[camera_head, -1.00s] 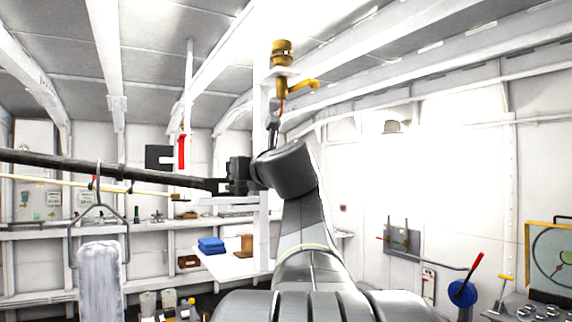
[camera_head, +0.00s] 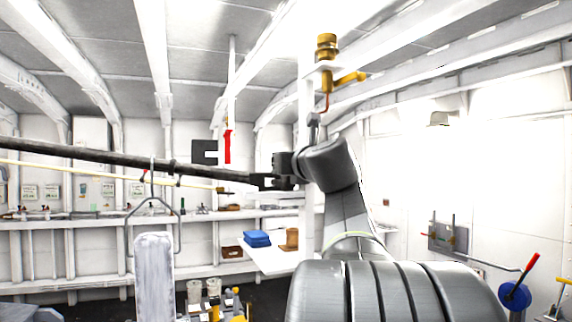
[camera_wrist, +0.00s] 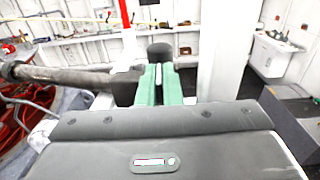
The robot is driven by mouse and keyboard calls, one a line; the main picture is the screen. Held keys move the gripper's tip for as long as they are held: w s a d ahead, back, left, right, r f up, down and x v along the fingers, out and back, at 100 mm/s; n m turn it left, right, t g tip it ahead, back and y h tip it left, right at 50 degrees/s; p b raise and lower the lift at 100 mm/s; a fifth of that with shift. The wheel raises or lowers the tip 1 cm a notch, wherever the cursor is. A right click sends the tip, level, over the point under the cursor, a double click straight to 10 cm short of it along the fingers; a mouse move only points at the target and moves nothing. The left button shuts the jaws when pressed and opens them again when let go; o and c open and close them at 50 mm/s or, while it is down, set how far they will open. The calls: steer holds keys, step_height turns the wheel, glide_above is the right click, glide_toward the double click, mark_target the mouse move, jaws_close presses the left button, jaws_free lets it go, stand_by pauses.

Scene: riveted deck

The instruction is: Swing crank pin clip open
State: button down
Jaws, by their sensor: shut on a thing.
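My gripper (camera_head: 272,181) is at the right end of a long dark bar (camera_head: 130,157) that comes in from the left. In the wrist view the green fingers (camera_wrist: 158,82) are close together, shut at the bar's end fitting (camera_wrist: 123,88). A short dark upright cylinder (camera_wrist: 160,52) stands just beyond the fingertips. What lies between the fingers is mostly hidden. A crank with a blue wheel (camera_head: 514,296) and red handle (camera_head: 532,262) is at the lower right, away from my gripper. I cannot make out a pin clip.
A white post (camera_head: 306,130) carrying a brass valve (camera_head: 327,47) stands close to my arm. A red piece (camera_head: 227,146) hangs behind the bar. A shelf holds folded blue cloth (camera_head: 257,239). A wire hanger (camera_head: 152,205) is at the left.

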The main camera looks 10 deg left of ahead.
steer(key=shift+w+d+f+n+g+y, duration=0.1)
steer(key=shift+d+n+g+y, duration=0.05)
steer(key=shift+n+g+y, duration=1.25)
steer(key=shift+g+y, duration=0.1)
steer(key=shift+y, duration=0.1)
steer(key=c, duration=1.6)
jaws_free()
